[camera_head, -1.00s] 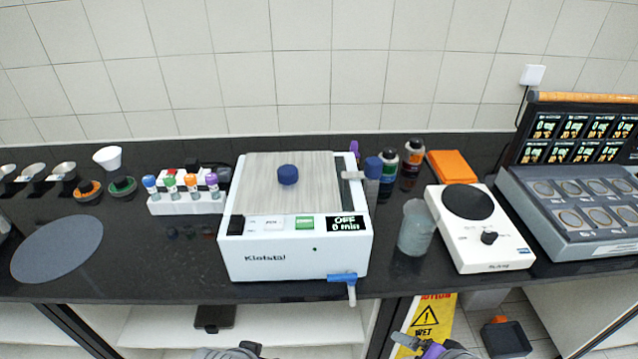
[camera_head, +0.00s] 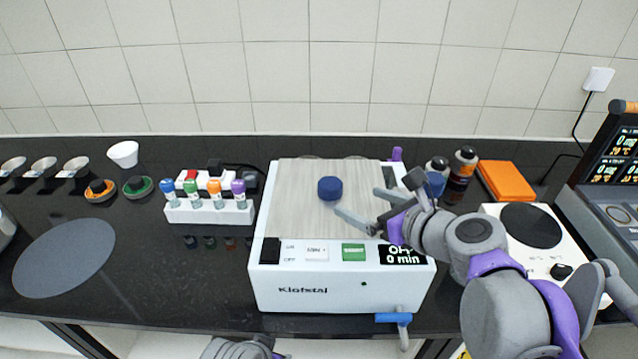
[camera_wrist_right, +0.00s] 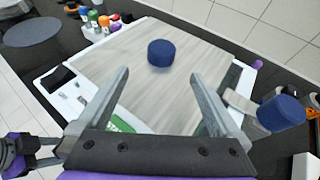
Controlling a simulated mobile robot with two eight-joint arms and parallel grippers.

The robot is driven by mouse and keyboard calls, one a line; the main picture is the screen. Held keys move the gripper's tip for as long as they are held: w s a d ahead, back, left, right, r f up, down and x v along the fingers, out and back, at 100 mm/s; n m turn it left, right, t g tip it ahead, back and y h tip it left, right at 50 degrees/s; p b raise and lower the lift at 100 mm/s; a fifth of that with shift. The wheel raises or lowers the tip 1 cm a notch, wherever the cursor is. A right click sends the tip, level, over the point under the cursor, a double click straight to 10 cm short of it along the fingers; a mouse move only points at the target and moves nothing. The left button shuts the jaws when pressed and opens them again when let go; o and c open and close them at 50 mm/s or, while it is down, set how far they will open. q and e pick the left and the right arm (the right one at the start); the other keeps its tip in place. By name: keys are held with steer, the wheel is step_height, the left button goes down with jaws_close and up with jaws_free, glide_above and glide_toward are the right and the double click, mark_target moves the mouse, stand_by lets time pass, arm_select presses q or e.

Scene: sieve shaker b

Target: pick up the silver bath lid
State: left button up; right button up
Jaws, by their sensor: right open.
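The silver bath lid (camera_head: 300,215) lies flat on top of the white water bath (camera_head: 310,291). Its round blue knob (camera_head: 330,188) stands up near the lid's middle. In the right wrist view the lid (camera_wrist_right: 140,95) lies below the fingers, with the knob (camera_wrist_right: 161,53) beyond the fingertips. My right gripper (camera_head: 358,206) is open and empty, above the right part of the lid, right of the knob and apart from it. It also shows in the right wrist view (camera_wrist_right: 162,85). Part of my left arm shows at the bottom edge; its fingers are not clearly visible.
A rack with capped vials (camera_head: 208,214) stands left of the bath. Dark bottles (camera_head: 460,174), an orange box (camera_head: 507,181) and a white hot plate (camera_head: 546,245) are to the right. A grey round mat (camera_head: 64,257) lies at left. A blue-handled tap (camera_head: 394,317) juts from the bath's front.

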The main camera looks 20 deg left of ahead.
mark_target(338, 190)
steer(key=x, duration=1)
steer(key=shift+w+a, duration=0.1)
steer(key=shift+w, duration=0.2)
steer(key=shift+r, duration=0.1)
jaws_close()
